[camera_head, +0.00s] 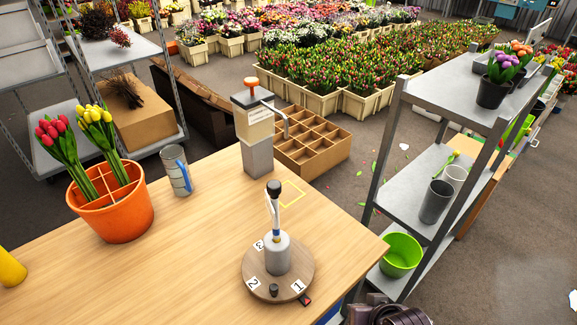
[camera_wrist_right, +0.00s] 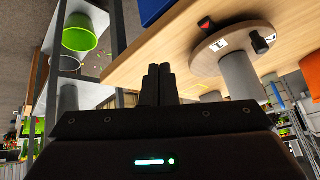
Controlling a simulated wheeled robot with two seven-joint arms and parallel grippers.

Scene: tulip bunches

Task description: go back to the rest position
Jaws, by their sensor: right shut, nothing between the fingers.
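My right gripper (camera_wrist_right: 158,72) shows in the right wrist view with its two dark fingers together and nothing between them. It is beside the wooden table (camera_wrist_right: 150,52), which appears tilted in that view. In the head view, a dark part of my right arm shows at the bottom edge, just off the table's right corner. My left gripper is not in view. A round wooden turntable (camera_head: 256,283) with labels 1, 2 and 3 and a grey upright cylinder stands near the table's front right; it also shows in the right wrist view (camera_wrist_right: 205,62).
An orange pot (camera_head: 118,216) with red and yellow tulips, a blue-handled grey mug (camera_head: 177,178) and a pump dispenser (camera_head: 256,130) stand on the table. A grey shelf (camera_head: 408,168) with pots and a green bucket (camera_head: 401,255) is at right. The table's front left is mostly clear.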

